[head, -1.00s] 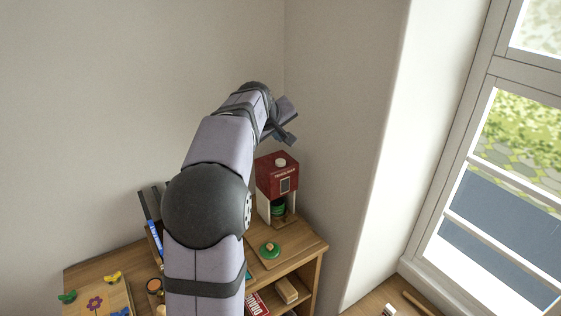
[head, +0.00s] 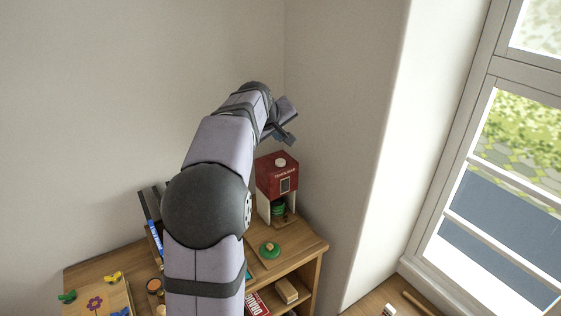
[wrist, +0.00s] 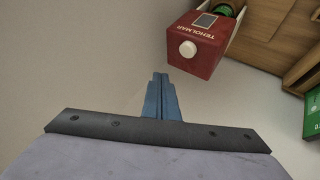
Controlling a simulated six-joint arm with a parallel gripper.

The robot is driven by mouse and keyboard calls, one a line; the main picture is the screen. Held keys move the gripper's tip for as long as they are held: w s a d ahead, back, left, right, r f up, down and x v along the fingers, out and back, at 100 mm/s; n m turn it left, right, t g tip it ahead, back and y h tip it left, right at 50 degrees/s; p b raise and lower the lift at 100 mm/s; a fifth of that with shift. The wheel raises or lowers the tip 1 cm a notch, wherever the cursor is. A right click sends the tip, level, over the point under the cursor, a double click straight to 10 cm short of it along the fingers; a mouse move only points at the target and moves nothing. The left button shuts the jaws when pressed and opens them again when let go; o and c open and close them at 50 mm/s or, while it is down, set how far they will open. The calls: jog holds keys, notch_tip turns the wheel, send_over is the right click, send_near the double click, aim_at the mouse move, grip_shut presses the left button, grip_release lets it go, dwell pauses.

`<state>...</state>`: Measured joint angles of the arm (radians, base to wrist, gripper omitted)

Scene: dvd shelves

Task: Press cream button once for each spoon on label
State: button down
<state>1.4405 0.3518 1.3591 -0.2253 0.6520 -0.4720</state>
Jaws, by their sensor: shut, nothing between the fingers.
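A red machine marked TEHOLMAR (head: 277,172) stands at the back right of the wooden shelf top. The round cream button (head: 281,163) is on its top, and it also shows in the wrist view (wrist: 188,49). A small dark label or window (head: 285,185) is on its front, too small to read for spoons; it also shows in the wrist view (wrist: 206,20). My gripper (head: 290,139) is above the machine, apart from the button. In the wrist view my gripper (wrist: 160,76) is shut and empty, its tips below and left of the button.
A green disc with a knob (head: 269,249) lies in front of the machine. A green item (head: 278,209) sits in the machine's open bay. A puzzle board (head: 97,297) is at the left. Walls stand close behind and to the right.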

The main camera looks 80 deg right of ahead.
jog(key=shift+r, duration=0.1)
notch_tip(320, 180, up, 5)
jog(key=p, duration=0.6)
send_over(280, 163)
jog(key=shift+f+p, duration=0.7)
jog(key=shift+p, duration=2.75)
jog(key=shift+f, duration=0.1)
notch_tip(280, 163, down, 9)
jog(key=b, duration=0.7)
jog(key=shift+r, duration=0.2)
jog(key=shift+f, duration=0.15)
